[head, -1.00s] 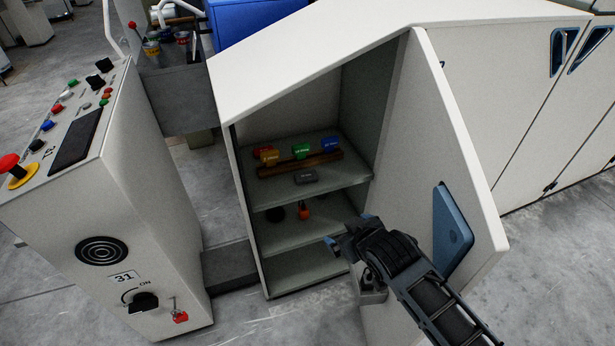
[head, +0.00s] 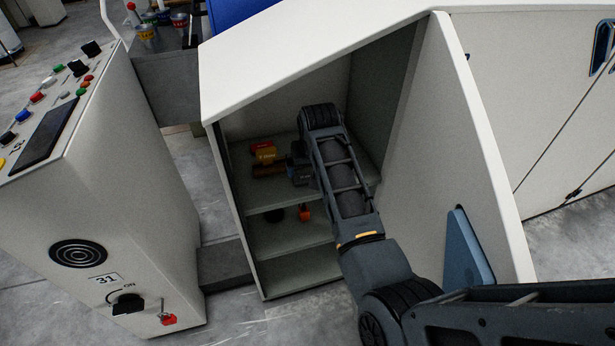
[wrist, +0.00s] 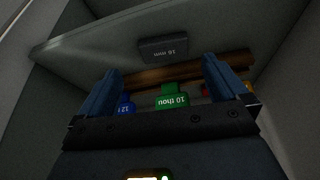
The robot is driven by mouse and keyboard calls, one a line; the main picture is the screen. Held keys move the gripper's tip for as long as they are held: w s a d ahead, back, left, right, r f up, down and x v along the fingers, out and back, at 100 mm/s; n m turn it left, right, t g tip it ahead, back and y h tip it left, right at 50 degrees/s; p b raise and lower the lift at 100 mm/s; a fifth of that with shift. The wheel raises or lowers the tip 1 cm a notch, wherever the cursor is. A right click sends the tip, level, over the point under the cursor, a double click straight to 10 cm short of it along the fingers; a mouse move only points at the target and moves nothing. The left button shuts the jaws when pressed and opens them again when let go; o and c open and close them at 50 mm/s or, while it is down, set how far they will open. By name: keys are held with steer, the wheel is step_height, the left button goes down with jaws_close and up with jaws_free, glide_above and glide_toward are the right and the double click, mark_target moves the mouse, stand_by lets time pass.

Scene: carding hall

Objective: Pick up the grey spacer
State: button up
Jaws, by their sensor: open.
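The grey spacer (wrist: 163,49) lies on the upper shelf of the open cabinet, its marking upside down in the wrist view. It looks clear of the wooden rack beside it. My gripper (wrist: 162,66) is open and empty, with its two blue fingers to either side of the spacer's line and the spacer beyond their tips in the picture. In the head view my gripper (head: 298,168) is inside the cabinet at the upper shelf, partly covered by my arm. The spacer cannot be made out there.
A wooden rack (wrist: 150,77) holds a green piece (wrist: 171,100), a blue piece (wrist: 125,105), and a yellow piece (head: 266,153). A red piece (head: 262,146) is beside the yellow one. A red-orange item (head: 305,212) sits on the lower shelf. The open door (head: 455,150) stands right of my arm.

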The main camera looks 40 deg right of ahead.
mark_target(305, 175)
steer(key=x, duration=0.3)
steer(key=w+b+x, duration=0.1)
steer(key=x, duration=0.2)
steer(key=shift+a+r, duration=0.1)
steer(key=shift+r, duration=0.1)
steer(key=c, duration=1.1)
steer(key=shift+r, duration=0.1)
